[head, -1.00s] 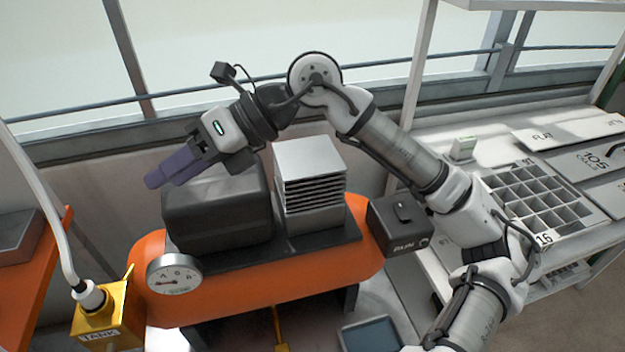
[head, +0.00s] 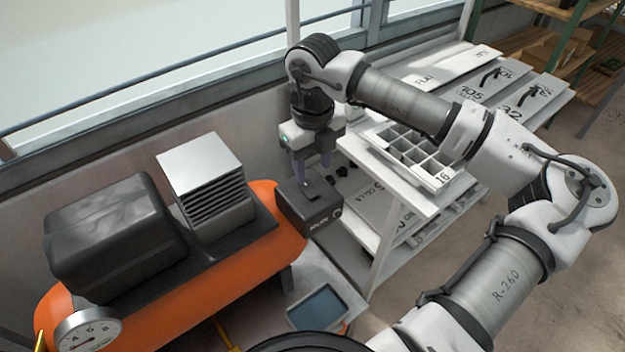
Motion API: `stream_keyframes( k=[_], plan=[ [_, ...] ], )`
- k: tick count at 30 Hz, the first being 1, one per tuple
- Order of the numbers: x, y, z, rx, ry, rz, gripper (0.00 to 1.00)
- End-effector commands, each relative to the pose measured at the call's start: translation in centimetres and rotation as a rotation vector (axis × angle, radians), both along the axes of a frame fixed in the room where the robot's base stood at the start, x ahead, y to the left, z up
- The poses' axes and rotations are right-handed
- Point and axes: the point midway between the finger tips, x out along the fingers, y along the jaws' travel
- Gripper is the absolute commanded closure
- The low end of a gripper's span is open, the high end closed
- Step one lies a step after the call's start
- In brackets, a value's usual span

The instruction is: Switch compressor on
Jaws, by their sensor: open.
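The compressor has an orange tank (head: 255,262) with a dark motor cover (head: 110,240) and a silver finned block (head: 205,180) on top. A dark switch box (head: 312,216) is on the tank's right end, with a small black switch (head: 311,186) on its top. My gripper (head: 312,172) points down just above the switch box, its purple fingers apart on either side of the switch area. It holds nothing that I can see. Whether the fingers touch the switch cannot be told.
A round gauge (head: 88,330) is on the tank's near left end. A white shelf (head: 385,185) with a gridded tray (head: 412,158) and flat plates stands close to the right of the switch box. A blue-grey tray (head: 318,307) lies below. The window wall is behind.

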Motion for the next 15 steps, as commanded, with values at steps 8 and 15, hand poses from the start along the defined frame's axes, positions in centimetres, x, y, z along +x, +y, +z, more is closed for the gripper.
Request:
stream_keyframes(
  k=[8,15],
  plan=[
    [0.0,0.1,-4.8,0.004,0.002,0.001,0.53],
    [0.0,0.1,-6.5,0.002,0.0,0.002,0.53]
  ],
)
